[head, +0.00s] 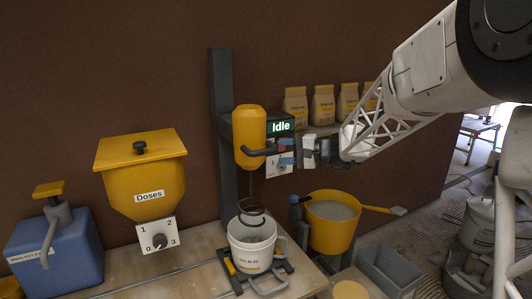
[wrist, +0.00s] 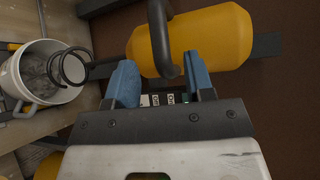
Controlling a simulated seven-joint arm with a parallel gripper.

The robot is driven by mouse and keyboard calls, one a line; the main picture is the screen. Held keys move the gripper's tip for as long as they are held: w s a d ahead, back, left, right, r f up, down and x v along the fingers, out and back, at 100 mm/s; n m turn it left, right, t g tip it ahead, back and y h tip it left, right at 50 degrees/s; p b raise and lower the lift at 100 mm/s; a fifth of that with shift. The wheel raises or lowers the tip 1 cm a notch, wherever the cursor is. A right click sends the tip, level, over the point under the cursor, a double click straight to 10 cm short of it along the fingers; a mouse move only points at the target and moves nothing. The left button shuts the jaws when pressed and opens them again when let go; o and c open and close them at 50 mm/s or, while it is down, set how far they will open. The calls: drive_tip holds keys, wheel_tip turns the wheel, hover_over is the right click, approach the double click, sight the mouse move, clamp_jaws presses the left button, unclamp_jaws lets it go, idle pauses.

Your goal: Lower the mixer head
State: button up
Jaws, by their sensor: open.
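The mixer head (head: 248,125) is a yellow cylinder on a dark upright column (head: 221,120). A dark curved handle (head: 258,152) sticks out from its front. A thin shaft with a coil-like whisk (head: 250,207) hangs below, at the mouth of a white bucket (head: 250,256). My gripper (head: 285,156) is beside the head on its right, with blue fingers. In the wrist view my gripper (wrist: 160,82) is open, and the end of the handle (wrist: 162,40) reaches toward the space between the fingers. I cannot tell whether they touch. The wrist view also shows the yellow head (wrist: 215,40).
A green "Idle" display (head: 281,126) and dial panel sit right behind my gripper. A yellow "Doses" hopper (head: 143,180) and blue tank (head: 55,248) stand left. A yellow bucket (head: 333,220) stands right, below my arm. Paper bags (head: 322,105) line a shelf behind.

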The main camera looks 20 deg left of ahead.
sight(271, 152)
drive_tip(key=shift+a+f, duration=0.25)
drive_tip(key=shift+a, duration=1.3)
drive_tip(key=shift+a+f, duration=0.2)
drive_tip(key=shift+a, duration=1.35)
clamp_jaws()
